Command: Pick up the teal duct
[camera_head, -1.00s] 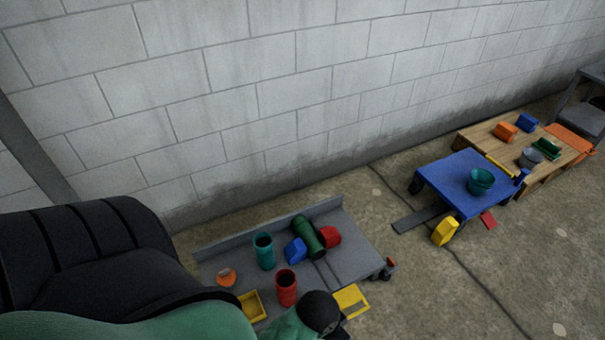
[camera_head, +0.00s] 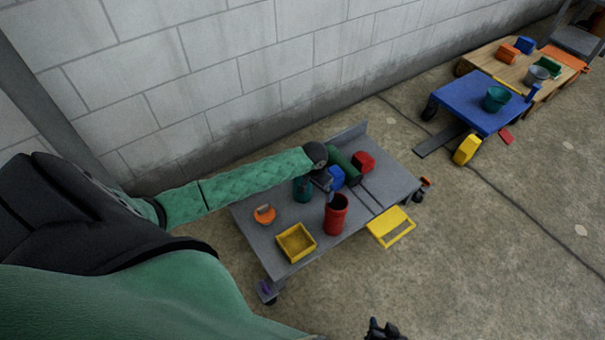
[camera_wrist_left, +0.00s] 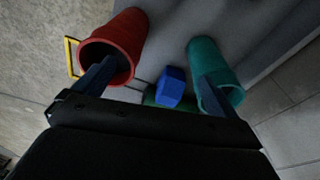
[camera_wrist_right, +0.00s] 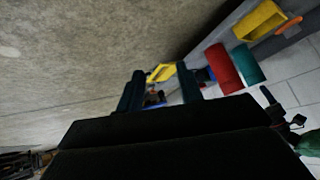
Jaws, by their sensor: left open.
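The teal duct (camera_head: 302,192), an open-topped cylinder, stands on the grey flatbed cart (camera_head: 265,238), its upper part partly hidden by my left arm in the head view. It also shows in the left wrist view (camera_wrist_left: 215,62). My left gripper (camera_head: 325,182) is open just above and right of it. In the left wrist view one finger overlaps the teal duct's rim and the other overlaps the red duct (camera_wrist_left: 120,35); I cannot tell whether either touches. My right gripper (camera_wrist_right: 162,88) is open and empty, away from the cart, low in the head view.
Near the teal duct are a blue block (camera_head: 336,178), green cylinder (camera_head: 345,165), red block (camera_head: 363,162), orange piece (camera_head: 264,215) and yellow tray (camera_head: 296,243). A blue cart (camera_head: 470,103) holds a teal bucket (camera_head: 496,99).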

